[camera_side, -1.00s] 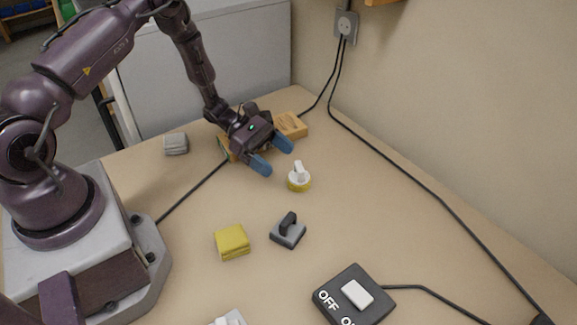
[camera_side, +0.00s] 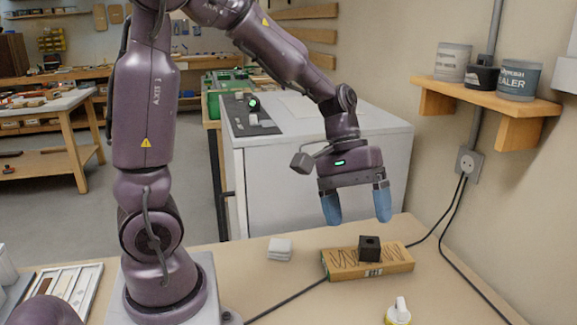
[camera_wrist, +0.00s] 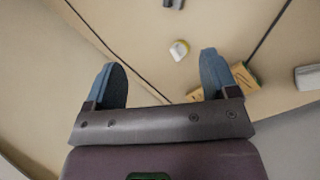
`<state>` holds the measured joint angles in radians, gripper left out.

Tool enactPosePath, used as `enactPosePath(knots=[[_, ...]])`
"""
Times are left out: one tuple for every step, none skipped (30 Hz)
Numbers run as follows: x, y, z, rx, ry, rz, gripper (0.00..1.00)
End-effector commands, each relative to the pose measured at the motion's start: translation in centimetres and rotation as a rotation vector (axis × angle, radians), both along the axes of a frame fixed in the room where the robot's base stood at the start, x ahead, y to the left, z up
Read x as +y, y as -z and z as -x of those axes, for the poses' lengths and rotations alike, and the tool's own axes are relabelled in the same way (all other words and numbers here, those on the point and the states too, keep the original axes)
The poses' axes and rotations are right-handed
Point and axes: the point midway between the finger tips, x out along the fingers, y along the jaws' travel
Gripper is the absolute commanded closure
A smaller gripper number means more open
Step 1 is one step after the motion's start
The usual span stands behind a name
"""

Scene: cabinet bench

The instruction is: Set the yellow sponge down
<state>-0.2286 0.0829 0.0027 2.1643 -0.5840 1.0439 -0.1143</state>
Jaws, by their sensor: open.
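My gripper (camera_side: 357,222) is open and empty, raised above the back of the bench, its two blue fingers pointing down. In the wrist view its fingers (camera_wrist: 162,80) are spread wide with nothing between them. The yellow sponge is in neither present view. An earlier side frame shows a yellow block lying on the bench top, well apart from the gripper.
A white-and-yellow knob (camera_side: 398,313) stands nearer, also in the wrist view (camera_wrist: 179,50). Cables cross the bench.

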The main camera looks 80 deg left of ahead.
Motion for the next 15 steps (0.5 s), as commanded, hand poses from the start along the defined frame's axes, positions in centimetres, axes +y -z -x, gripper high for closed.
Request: enactPosePath(knots=[[-0.3,-1.6,1.4,-0.069,0.069,-0.069,0.20],[-0.3,-2.3,2.1,-0.106,0.108,-0.111,0.20],[-0.4,-3.1,3.2,-0.155,0.162,-0.168,0.20],[-0.3,-3.7,3.9,-0.193,0.200,-0.209,0.20],[-0.3,-4.3,4.7,-0.229,0.237,-0.251,0.20],[-0.2,-5.0,5.7,-0.278,0.284,-0.307,0.20],[-0.1,-5.5,6.3,-0.316,0.318,-0.348,0.20],[0.0,-5.9,7.0,-0.350,0.349,-0.387,0.20],[0.2,-6.3,7.8,-0.393,0.387,-0.436,0.20],[0.3,-6.7,8.3,-0.424,0.412,-0.470,0.20],[0.4,-6.9,8.8,-0.452,0.436,-0.502,0.20],[0.6,-7.2,9.3,-0.485,0.462,-0.540,0.20],[0.7,-7.4,9.7,-0.507,0.479,-0.564,0.20],[0.8,-7.6,9.9,-0.526,0.494,-0.585,0.20],[1.0,-7.7,10.3,-0.546,0.509,-0.610,0.20]])
